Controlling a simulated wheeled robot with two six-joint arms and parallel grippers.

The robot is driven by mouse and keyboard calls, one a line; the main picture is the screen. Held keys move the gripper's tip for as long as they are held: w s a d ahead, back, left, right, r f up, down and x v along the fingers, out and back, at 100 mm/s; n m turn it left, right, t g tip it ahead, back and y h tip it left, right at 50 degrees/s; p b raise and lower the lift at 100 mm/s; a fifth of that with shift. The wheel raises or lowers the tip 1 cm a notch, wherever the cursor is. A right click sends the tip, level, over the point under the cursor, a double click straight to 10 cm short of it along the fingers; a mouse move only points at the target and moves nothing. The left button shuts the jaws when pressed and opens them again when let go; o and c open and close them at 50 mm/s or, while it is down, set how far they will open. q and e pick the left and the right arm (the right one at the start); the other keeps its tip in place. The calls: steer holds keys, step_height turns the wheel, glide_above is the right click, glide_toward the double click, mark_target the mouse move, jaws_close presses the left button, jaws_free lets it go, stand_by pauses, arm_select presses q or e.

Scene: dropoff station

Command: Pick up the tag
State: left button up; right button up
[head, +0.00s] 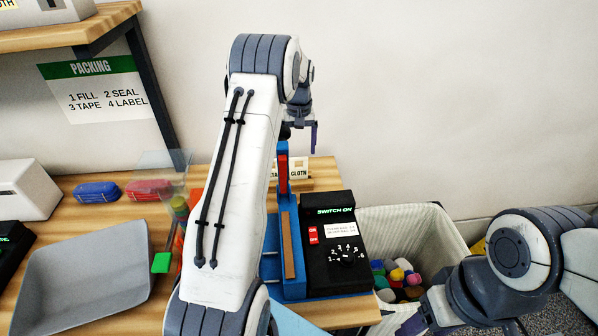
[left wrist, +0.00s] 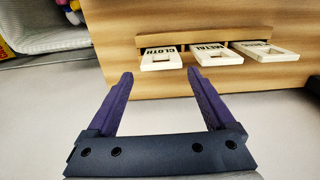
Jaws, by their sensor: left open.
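In the left wrist view three cream tags with square holes stick out of a wooden holder (left wrist: 222,41) in a row. The left tag reads CLOTH (left wrist: 161,60), the middle tag reads METAL (left wrist: 215,55), and the right tag's (left wrist: 284,54) lettering is unclear.
A black switch box (head: 338,270) stands on the wooden table near a blue stand with a brown strip (head: 289,247). A lined bin (head: 430,235) with colored items is beyond the table's right edge. A gray tray (head: 85,270) and red and blue bundles lie left.

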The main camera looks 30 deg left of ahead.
mark_target(299, 168)
arm_select(q)
step_height(299, 168, down, 3)
steer(key=shift+s+f, duration=0.1)
steer(key=shift+f, duration=0.05)
steer(key=f+p, duration=0.2)
steer(key=f, duration=0.2)
steer(key=shift+s+d+f+p, duration=0.1)
steer(key=shift+s+f+p, duration=0.15)
steer(key=shift+f+p, duration=0.15)
steer(key=shift+f, duration=0.3)
steer(key=c, duration=1.1)
